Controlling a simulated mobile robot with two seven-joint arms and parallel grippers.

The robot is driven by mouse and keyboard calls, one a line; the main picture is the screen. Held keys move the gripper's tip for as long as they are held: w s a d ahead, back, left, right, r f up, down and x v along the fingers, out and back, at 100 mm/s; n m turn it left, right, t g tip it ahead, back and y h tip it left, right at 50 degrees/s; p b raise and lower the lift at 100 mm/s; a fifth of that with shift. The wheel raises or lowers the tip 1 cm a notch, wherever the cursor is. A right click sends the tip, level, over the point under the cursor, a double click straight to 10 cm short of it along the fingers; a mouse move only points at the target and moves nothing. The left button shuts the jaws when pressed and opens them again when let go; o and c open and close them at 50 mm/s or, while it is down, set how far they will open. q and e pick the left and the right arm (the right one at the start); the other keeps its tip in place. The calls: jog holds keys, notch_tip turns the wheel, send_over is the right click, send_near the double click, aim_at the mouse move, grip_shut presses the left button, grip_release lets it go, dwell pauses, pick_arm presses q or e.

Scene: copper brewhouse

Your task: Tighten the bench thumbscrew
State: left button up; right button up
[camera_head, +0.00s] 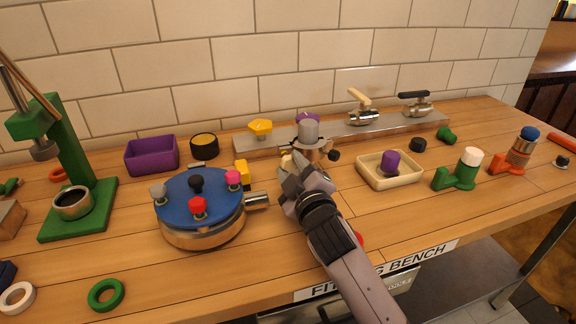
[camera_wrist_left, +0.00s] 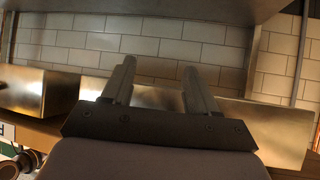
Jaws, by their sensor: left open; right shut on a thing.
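My right gripper (camera_head: 291,164) is shut on a small cream piece (camera_head: 286,159) at the middle of the bench. The jaws hide most of that piece, and I cannot tell for sure whether it is the thumbscrew. Just behind it stands a fitting with a grey cylinder (camera_head: 308,131) on top and a dark knob (camera_head: 334,155) at its right side. A yellow knob (camera_head: 260,129) and a purple knob (camera_head: 307,117) stand along the steel rail (camera_head: 365,129) behind. My left gripper (camera_wrist_left: 159,88) shows only in the left wrist view, open and empty, its two fingers apart.
A blue-topped round fixture (camera_head: 178,190) with coloured knobs is left of my right gripper. A cream tray (camera_head: 388,183) with a purple cylinder is to the right. A green press (camera_head: 75,170) and purple box (camera_head: 151,155) stand left. The front bench between the green ring (camera_head: 105,294) and my right arm is clear.

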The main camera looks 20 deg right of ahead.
jog(key=o, duration=0.7)
jog(key=shift+m, duration=1)
jog(key=o, duration=0.3)
jog(key=shift+o, duration=0.2)
